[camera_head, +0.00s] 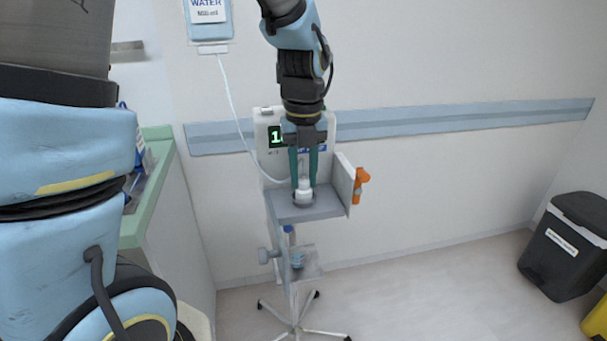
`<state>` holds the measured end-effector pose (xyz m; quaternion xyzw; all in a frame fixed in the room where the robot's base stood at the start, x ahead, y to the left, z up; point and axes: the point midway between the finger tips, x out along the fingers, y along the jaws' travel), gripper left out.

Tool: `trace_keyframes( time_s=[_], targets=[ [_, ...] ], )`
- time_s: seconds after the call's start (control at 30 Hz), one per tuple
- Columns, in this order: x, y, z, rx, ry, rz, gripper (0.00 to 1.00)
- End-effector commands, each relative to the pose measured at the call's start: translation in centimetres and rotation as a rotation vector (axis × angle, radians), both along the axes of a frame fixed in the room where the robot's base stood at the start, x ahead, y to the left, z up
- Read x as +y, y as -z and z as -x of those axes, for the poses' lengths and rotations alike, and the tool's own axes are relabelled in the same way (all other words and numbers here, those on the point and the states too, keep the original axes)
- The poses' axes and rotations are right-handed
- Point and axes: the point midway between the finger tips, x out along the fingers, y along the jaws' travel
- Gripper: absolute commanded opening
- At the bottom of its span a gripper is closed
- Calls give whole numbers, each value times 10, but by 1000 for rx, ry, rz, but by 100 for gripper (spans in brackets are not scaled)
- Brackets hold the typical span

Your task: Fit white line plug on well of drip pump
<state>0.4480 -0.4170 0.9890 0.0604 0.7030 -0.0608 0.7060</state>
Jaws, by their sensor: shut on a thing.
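The drip pump (262,125) is a pale box on a wheeled pole stand, with a green digit display partly hidden by my arm. Its grey shelf (325,206) sticks out at the front, with the well (304,203) showing as a darker round rim. My gripper (304,180), with teal fingers, points straight down and is shut on the white line plug (304,193). The plug is upright at the well; I cannot tell how deep it sits. A thin white line (233,105) runs from the water bag (208,20) down toward the plug.
An orange clamp (359,184) sits on the pump's open side flap (343,177). A green-edged counter (152,190) stands at left. A black bin (570,245) and part of a yellow one (597,318) stand at right. The floor between is clear.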

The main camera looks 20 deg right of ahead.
Motion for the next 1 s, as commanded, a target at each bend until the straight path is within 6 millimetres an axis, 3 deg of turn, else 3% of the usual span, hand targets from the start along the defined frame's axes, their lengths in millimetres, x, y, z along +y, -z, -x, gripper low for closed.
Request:
trace_keyframes(
  time_s=[0.43,0.47,0.5,0.73,1.0],
  targets=[
    [0,1,0,0,0,0,0],
    [0,1,0,0,0,0,34],
    [0,1,0,0,0,0,39],
    [0,1,0,0,0,0,64],
    [0,1,0,0,0,0,66]
  ],
)
